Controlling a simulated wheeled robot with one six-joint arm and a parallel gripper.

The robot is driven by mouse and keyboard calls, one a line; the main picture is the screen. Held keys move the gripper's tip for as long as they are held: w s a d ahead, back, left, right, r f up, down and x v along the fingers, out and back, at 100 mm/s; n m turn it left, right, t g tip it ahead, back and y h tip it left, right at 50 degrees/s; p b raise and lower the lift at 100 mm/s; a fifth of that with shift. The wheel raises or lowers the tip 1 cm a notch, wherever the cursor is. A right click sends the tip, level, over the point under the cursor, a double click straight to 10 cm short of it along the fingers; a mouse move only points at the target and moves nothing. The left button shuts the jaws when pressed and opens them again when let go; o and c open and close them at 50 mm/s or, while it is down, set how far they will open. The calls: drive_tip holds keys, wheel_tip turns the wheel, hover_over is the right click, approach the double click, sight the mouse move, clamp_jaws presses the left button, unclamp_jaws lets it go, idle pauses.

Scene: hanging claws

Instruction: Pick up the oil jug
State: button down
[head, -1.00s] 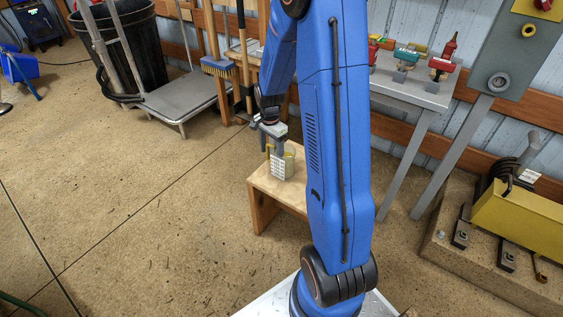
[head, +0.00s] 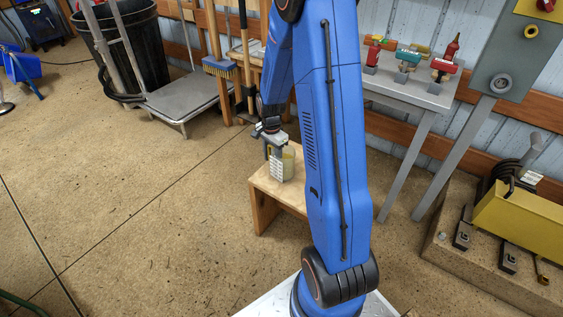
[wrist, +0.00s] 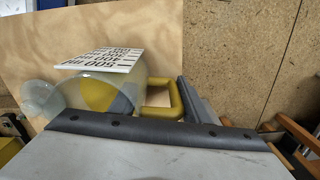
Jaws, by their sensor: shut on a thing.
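The oil jug (head: 288,164) is a small clear jug with a yellowish tint. It stands upright on a low wooden stool (head: 264,192) in the head view. In the wrist view the jug (wrist: 125,92) is at the left, with a white panel of black markings and a yellow handle (wrist: 162,97). My gripper (head: 272,148) is at the jug's left side, shut on its handle. In the wrist view the dark jaws (wrist: 190,112) lie beside the handle, and the near jaw hides part of it. I see no clear gap between jug and stool.
A grey bench (head: 410,92) with red and teal tools stands behind my arm at the right. A flat cart (head: 185,98), a broom (head: 218,66) and a black bin (head: 125,45) stand at the back left. The floor left of the stool is clear.

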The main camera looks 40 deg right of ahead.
drive_tip(key=shift+r, duration=0.2)
drive_tip(key=shift+r, duration=4.75)
